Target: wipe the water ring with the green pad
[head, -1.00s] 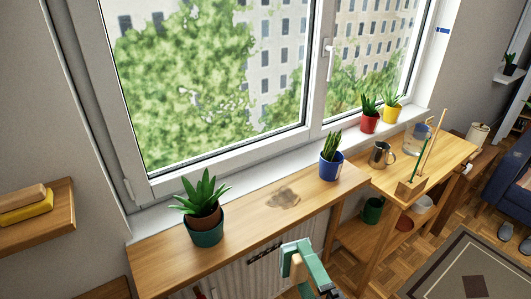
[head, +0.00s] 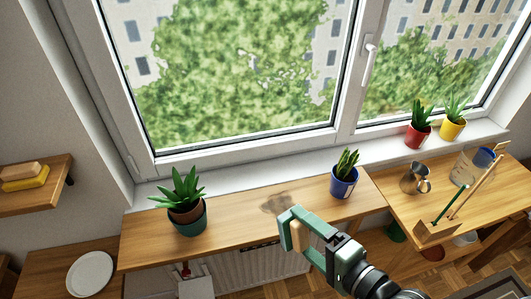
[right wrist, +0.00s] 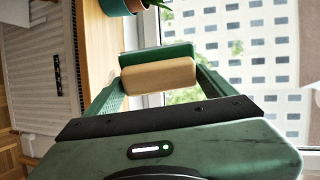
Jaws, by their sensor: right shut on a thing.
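The water ring (head: 277,203) is a dark, blotchy stain on the wooden sill shelf (head: 240,222), between two potted plants. My right gripper (head: 298,233) is just in front of the stain, at the shelf's front edge in the picture, and appears apart from it. It is shut on the green pad (right wrist: 158,52), a block with a green layer and a tan wooden layer (right wrist: 158,76). In the head view, mostly the tan side of the block shows between the fingers. My left gripper is not in view.
A plant in a teal pot (head: 188,220) stands left of the stain, and one in a blue pot (head: 344,182) stands right. A metal jug (head: 413,180) and a wooden holder with sticks (head: 437,232) are on the right-hand table. A radiator (head: 255,270) is below the shelf.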

